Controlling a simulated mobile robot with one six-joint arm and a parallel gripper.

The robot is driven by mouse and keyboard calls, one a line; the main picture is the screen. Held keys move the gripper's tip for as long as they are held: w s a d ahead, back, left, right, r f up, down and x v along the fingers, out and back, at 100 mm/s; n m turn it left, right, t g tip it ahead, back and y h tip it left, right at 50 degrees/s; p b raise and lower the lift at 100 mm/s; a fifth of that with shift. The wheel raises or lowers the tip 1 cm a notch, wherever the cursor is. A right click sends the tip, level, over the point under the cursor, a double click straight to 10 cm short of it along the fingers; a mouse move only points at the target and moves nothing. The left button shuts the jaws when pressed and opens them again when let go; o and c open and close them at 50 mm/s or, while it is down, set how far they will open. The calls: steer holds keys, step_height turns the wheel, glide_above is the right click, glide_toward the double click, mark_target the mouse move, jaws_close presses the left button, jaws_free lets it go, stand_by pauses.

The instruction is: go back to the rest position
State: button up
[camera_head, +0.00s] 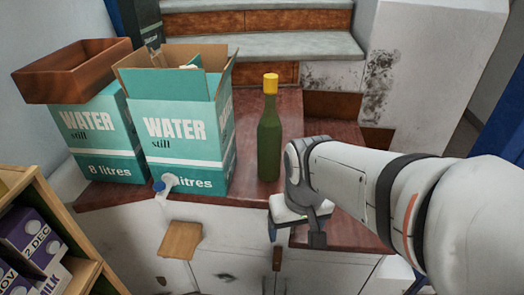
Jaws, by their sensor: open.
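My arm reaches in from the right edge. My gripper (296,232) hangs at its end, over the front edge of the dark red counter (255,105), with its fingers pointing down. It is open and nothing shows between the fingers. A green bottle (269,138) with a yellow cap stands upright on the counter, just left of and behind my wrist. A gap shows between the bottle and my gripper.
Two teal water boxes (190,133) (92,135) stand at the left; the nearer one has open flaps and a tap. A brown tray (65,75) sits on the left box. A wooden shelf (38,190) with purple cartons is lower left. Stairs (265,47) rise behind.

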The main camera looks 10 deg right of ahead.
steer(key=shift+r, duration=0.1)
step_height(320, 180, up, 22)
steer(key=t+p, duration=0.1)
steer(key=p, duration=1.8)
steer(key=shift+f, duration=0.2)
